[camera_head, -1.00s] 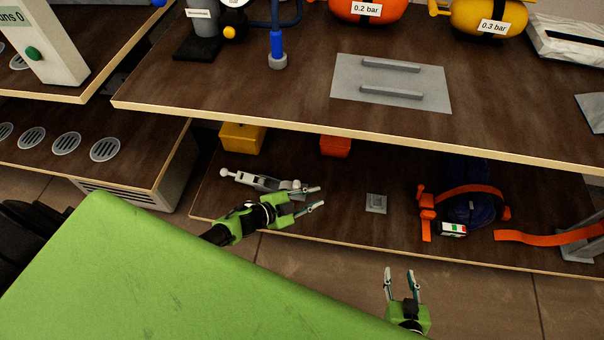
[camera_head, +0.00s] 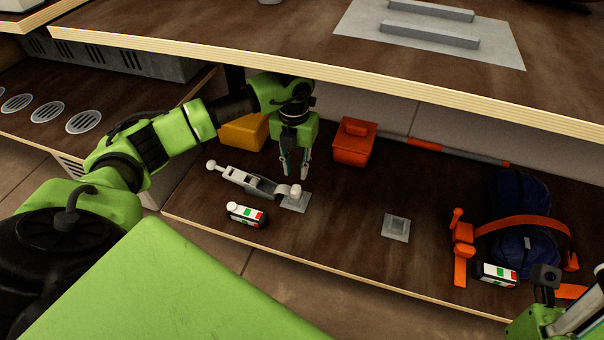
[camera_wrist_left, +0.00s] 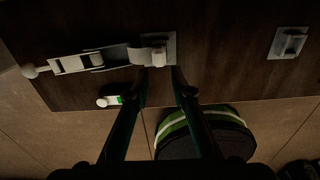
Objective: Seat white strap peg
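A pale strap-like fitting (camera_head: 245,180) lies on the lower shelf, with a round white knob at its left end. Its right end has a white rounded peg (camera_head: 295,191) at a grey square plate (camera_head: 292,203); I cannot tell whether the peg is seated. The left wrist view also shows the fitting (camera_wrist_left: 90,59) and plate (camera_wrist_left: 168,41). My left gripper (camera_head: 295,174) points down just above and behind the peg, open, with nothing between its fingers. My right gripper (camera_head: 575,318) is partly cut off at the lower right, and its finger spacing is unclear.
A second grey plate (camera_head: 396,227) lies to the right. A small labelled block (camera_head: 246,214) sits in front of the fitting. Yellow (camera_head: 243,132) and orange (camera_head: 354,142) boxes stand behind. A blue bundle with orange straps (camera_head: 520,225) is at right. The upper shelf edge (camera_head: 330,85) overhangs.

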